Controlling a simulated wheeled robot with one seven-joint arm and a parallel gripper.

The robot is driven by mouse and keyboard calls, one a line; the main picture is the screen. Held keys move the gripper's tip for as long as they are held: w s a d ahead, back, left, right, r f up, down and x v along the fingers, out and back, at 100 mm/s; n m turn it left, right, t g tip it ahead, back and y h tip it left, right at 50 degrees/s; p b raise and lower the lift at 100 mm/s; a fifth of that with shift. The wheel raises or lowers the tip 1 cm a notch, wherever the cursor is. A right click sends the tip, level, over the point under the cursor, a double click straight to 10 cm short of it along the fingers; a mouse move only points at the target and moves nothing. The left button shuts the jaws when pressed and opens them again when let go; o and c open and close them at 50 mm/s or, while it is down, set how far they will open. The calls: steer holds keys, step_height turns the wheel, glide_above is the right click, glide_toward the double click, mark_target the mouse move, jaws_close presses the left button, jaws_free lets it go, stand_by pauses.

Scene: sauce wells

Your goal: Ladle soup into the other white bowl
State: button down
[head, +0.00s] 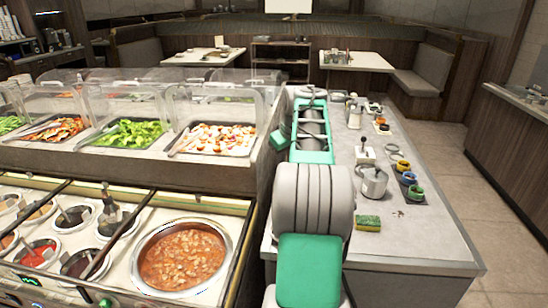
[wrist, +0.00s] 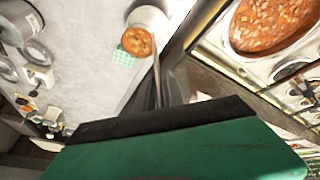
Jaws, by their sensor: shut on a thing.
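My gripper (wrist: 176,88) shows in the wrist view and is shut on the thin handle of a ladle (wrist: 157,80). The ladle's round head holds orange-brown soup (wrist: 137,41) and is over the pale counter. In the head view my arm hides the gripper, ladle and bowl.
A green checked cloth or pad (wrist: 123,58) lies beside the ladle head. The right counter (head: 405,237) holds a metal pitcher (head: 373,182), a sponge (head: 367,223) and several small coloured pots (head: 408,178). Smaller sauce wells (head: 74,218) and glass-guarded salad trays (head: 128,135) are left.

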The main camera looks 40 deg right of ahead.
steer(key=w+a+f+n+g+h+b, duration=0.1)
steer(key=a+f+h+b, duration=0.6)
steer(key=b, duration=1)
steer(key=shift+a+f+n+h, duration=0.3)
steer(key=shift+f+n+h, duration=0.3)
steer(key=shift+f+h, duration=0.4)
steer(key=shift+a+f+h+b, duration=0.15)
steer(key=shift+f+h+b, duration=0.3)
steer(key=shift+f+h, duration=0.1)
